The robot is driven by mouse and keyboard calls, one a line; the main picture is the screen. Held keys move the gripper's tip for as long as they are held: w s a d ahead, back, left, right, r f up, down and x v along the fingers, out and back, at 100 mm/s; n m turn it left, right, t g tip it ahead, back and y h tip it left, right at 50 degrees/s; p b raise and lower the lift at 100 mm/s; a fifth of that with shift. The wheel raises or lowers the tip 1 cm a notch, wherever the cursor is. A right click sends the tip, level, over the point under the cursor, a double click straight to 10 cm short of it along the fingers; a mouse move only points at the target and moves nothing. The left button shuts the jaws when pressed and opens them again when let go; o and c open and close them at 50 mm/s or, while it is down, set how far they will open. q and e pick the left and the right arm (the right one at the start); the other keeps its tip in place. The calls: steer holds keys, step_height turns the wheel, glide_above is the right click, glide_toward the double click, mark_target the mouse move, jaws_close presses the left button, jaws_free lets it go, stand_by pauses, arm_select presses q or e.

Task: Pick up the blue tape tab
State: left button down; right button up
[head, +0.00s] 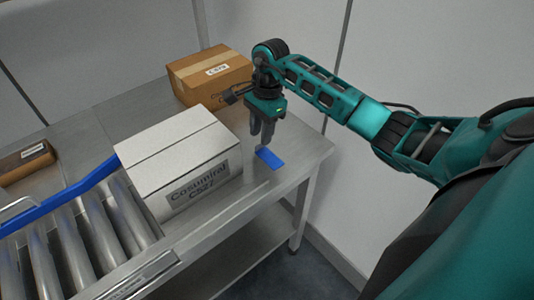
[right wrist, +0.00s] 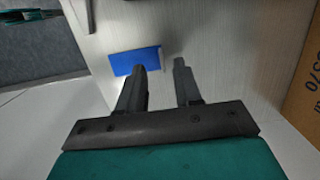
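The blue tape tab (head: 270,158) lies flat on the metal table near its right end, just right of the white box. It also shows in the right wrist view (right wrist: 125,62), where one finger overlaps its lower right part. My right gripper (head: 262,145) points down just above and beside the tab. In the right wrist view my right gripper (right wrist: 160,67) is open, with bare table between its fingers. The tab lies mostly left of that gap, and I cannot tell whether the finger touches it. My left gripper is out of view.
A white box (head: 170,143) labelled "Cosumiral" stands left of the tab. A brown carton (head: 195,88) stands behind it, and a smaller brown box (head: 15,170) is at the far left. A roller conveyor (head: 75,235) runs at lower left. The table's right edge is close to the tab.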

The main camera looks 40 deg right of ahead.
mark_target(265, 155)
step_height(265, 155, down, 3)
steer(key=shift+w+a+f, duration=0.1)
steer(key=shift+a, duration=0.05)
steer(key=shift+c, duration=0.3)
jaws_close()
